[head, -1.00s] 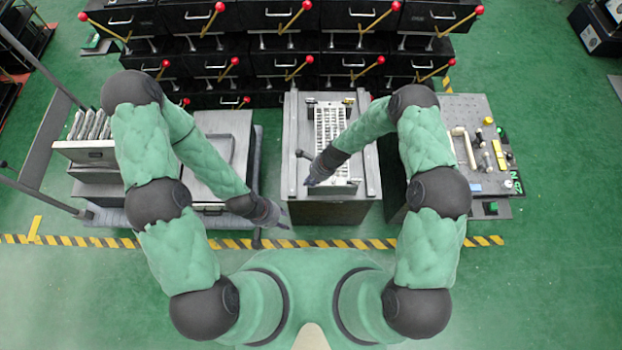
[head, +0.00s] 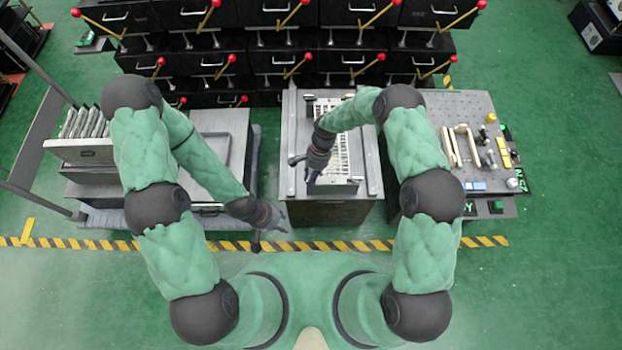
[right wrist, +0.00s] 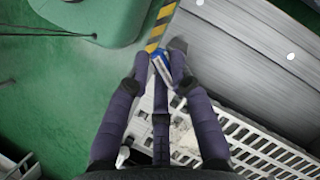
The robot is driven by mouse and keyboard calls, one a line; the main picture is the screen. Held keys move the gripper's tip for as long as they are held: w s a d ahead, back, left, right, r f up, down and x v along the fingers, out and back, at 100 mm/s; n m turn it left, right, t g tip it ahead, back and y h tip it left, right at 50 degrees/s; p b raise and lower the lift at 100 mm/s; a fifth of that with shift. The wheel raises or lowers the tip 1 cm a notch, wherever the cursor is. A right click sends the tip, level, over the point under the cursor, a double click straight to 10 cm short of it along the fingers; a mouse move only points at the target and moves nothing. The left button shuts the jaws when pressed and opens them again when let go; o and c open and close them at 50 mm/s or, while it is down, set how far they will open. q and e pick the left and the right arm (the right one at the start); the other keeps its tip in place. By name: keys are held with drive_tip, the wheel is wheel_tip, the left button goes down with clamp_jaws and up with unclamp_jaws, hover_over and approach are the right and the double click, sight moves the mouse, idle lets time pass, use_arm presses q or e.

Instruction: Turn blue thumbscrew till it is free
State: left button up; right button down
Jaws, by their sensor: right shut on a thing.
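The blue thumbscrew (right wrist: 161,66) shows in the right wrist view, between the fingertips of my right gripper (right wrist: 160,58). Those fingers are closed on it and hide part of it. It sits near the edge of a grey metal surface, by the end of a white slotted rack. In the head view my right gripper (head: 313,176) points down at the front left end of the rack (head: 345,155), and the thumbscrew is hidden there. My left gripper (head: 275,216) hangs left of the grey cabinet's front, away from the thumbscrew. Its finger opening is too small to judge.
The grey cabinet (head: 372,160) carries the rack between side rails. A dark round knob (head: 292,160) sticks out at its left. A pegboard table (head: 475,105) with tools stands right, a grey cart (head: 215,125) left. Black drawers with red-knobbed levers (head: 285,60) line the back.

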drive_tip(key=n+b, duration=0.1)
drive_tip(key=n+h, duration=0.1)
drive_tip(key=n, duration=0.1)
drive_tip(key=shift+w+f+n+b, duration=0.1)
drive_tip(key=shift+w+n+b, duration=0.05)
drive_tip(key=shift+n+b, duration=0.2)
drive_tip(key=shift+n+g+h+b, duration=0.3)
drive_tip(key=shift+n+h+b, duration=0.35)
drive_tip(key=shift+n, duration=0.8)
drive_tip(key=c, duration=1.1)
unclamp_jaws()
drive_tip(key=v, duration=1.2)
drive_tip(key=shift+a, duration=0.2)
